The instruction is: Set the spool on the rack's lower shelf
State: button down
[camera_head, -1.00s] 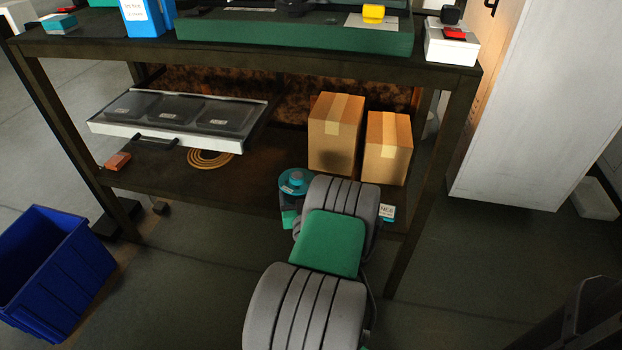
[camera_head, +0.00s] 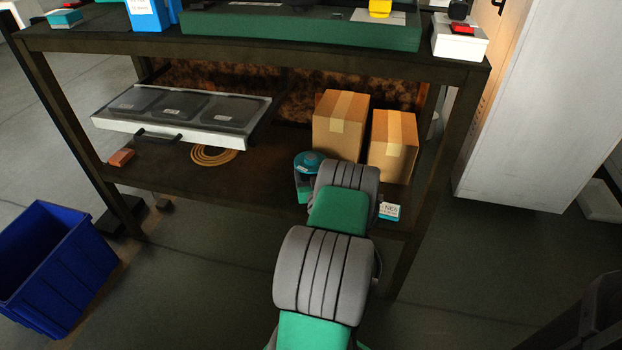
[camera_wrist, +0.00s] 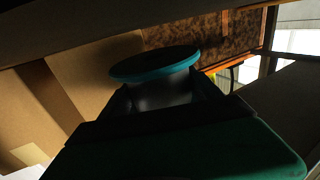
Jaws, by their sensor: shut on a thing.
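The spool has a teal flange and a dark body; its teal end (camera_head: 308,161) shows in the head view beyond my arm, at the front part of the rack's lower shelf (camera_head: 258,186). In the wrist view the spool (camera_wrist: 155,64) is upright but tilted in the picture, between the fingers of my gripper (camera_wrist: 160,98). My gripper is shut on it. My arm hides much of the gripper and the spool's lower part in the head view. I cannot tell whether the spool's base touches the shelf.
Two cardboard boxes (camera_head: 340,124) (camera_head: 392,147) stand right behind the spool. A small white-and-teal box (camera_head: 389,211) is at the shelf's front edge. The shelf's middle is clear.

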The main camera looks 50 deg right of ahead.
notch_tip(320, 180, down, 3)
jog(key=shift+d+f+b, duration=0.1)
jog(key=shift+b, duration=0.6)
jog(key=shift+w+d, duration=0.1)
jog(key=shift+d, duration=0.05)
jog(key=shift+f, duration=0.1)
jog(key=shift+c, duration=0.6)
grip_release()
